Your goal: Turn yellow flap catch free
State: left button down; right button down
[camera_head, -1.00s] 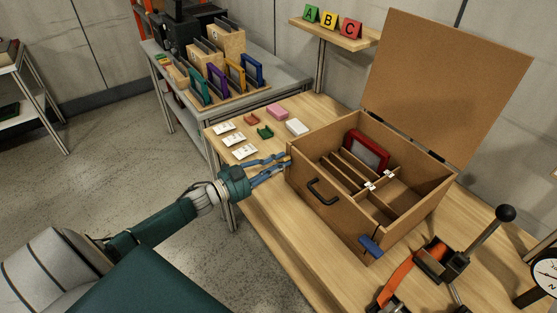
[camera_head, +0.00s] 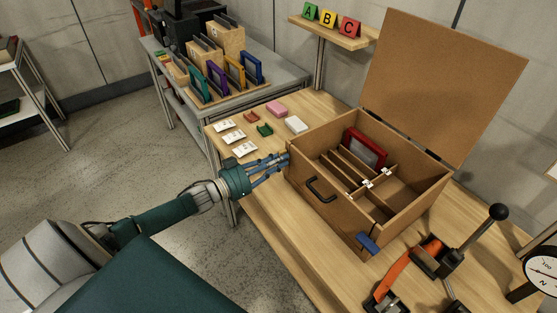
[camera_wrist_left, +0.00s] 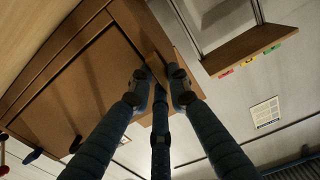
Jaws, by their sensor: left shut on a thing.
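The wooden box (camera_head: 335,215) stands on the table with its lid (camera_head: 445,85) raised. My left gripper (camera_head: 284,161) is at the box's left front corner. In the left wrist view its fingertips (camera_wrist_left: 163,75) are shut on a small tan-yellow piece at the box's edge, which I take to be the yellow flap catch (camera_wrist_left: 157,66). The fingers hide most of it, so its exact angle cannot be told. A blue catch (camera_head: 368,244) sits at the box's right front corner. My right gripper is not in view.
A red frame (camera_head: 366,149) stands among the box's dividers. White cards (camera_head: 237,137), a pink block (camera_head: 277,109) and a white block (camera_head: 296,124) lie left of the box. An orange strap with a black-knobbed lever (camera_head: 432,252) lies at the right.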

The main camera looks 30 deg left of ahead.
pick_arm(q)
jog(key=shift+n, duration=0.4)
jog(key=c, duration=1.6)
grip_release()
jog(key=shift+c, duration=0.2)
jog(key=v, duration=1.2)
jog(key=shift+f, duration=0.15)
jog(key=s+f+n+g+y, duration=0.15)
jog(key=s+f, duration=0.25)
jog(key=f, duration=0.6)
jog(key=s+a+f+n+g+y, duration=0.1)
jog(key=s+f+g+y, duration=0.3)
jog(key=f, duration=0.7)
jog(key=s+f+n+g+y, duration=0.15)
jog(key=s+f, duration=0.35)
jog(key=f, duration=0.5)
jog(key=s+d+f+g, duration=0.3)
jog(key=s+d+f, duration=0.3)
jog(key=s, duration=0.3)
jog(key=s+d+f+m+g, duration=0.1)
jog(key=s+d+f+g, duration=0.1)
jog(key=s+d+f, duration=0.4)
jog(key=s+d+f+m+g, duration=0.1)
jog(key=s+d+f+g, duration=0.2)
jog(key=s, duration=1)
jog(key=d+f, duration=0.3)
jog(key=d, duration=0.1)
jog(key=shift+s+g, duration=0.25)
jog(key=shift+g, duration=0.05)
